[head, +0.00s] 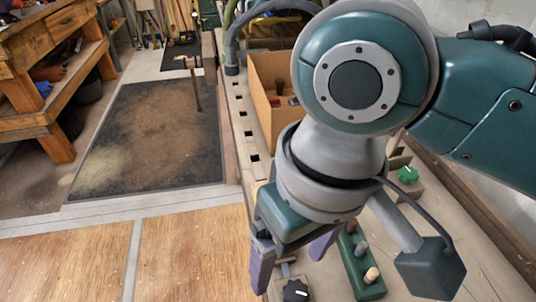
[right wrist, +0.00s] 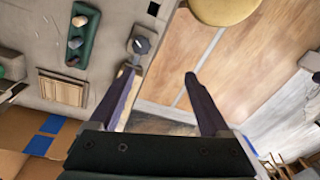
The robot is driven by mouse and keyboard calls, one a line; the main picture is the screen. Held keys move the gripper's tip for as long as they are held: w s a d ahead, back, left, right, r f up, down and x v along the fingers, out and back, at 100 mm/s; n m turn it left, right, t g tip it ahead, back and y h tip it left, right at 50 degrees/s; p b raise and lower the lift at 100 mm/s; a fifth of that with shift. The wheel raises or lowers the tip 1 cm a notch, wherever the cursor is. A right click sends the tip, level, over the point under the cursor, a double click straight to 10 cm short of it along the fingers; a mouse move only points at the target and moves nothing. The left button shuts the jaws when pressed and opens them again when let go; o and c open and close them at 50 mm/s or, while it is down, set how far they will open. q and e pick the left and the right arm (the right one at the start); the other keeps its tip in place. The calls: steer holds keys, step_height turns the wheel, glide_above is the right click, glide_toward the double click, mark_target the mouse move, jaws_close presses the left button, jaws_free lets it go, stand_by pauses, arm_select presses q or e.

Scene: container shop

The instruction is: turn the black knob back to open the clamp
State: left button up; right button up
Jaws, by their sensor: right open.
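The black knob (head: 295,290) is at the bottom edge of the head view, on a light base on the bench, below my right gripper (head: 288,272). In the right wrist view the knob (right wrist: 141,45) sits near the bench edge, beyond the left fingertip of the right gripper (right wrist: 159,75). The right gripper is open and empty, its two purple fingers apart. The knob is not between the fingers in the wrist view. Whether a finger touches the clamp is unclear. The clamp's jaws cannot be made out. My left gripper is not in view.
A green block (head: 360,272) with several pegs stands right of the knob. A green knob (head: 408,175) on a beige block is farther back. An open cardboard box (head: 262,100) stands behind my arm.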

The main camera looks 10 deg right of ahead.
steer(key=h+b, duration=0.1)
steer(key=b, duration=0.2)
glide_toward(296, 291)
steer(key=shift+m, duration=0.3)
step_height(296, 291, down, 9)
steer(key=b, duration=0.2)
steer(key=shift+w+a+r+b, duration=0.1)
steer(key=shift+r+b, duration=0.1)
steer(key=shift+b, duration=0.15)
arm_select(q)
step_height(296, 291, down, 8)
arm_select(e)
steer(key=c, duration=0.5)
jaws_close()
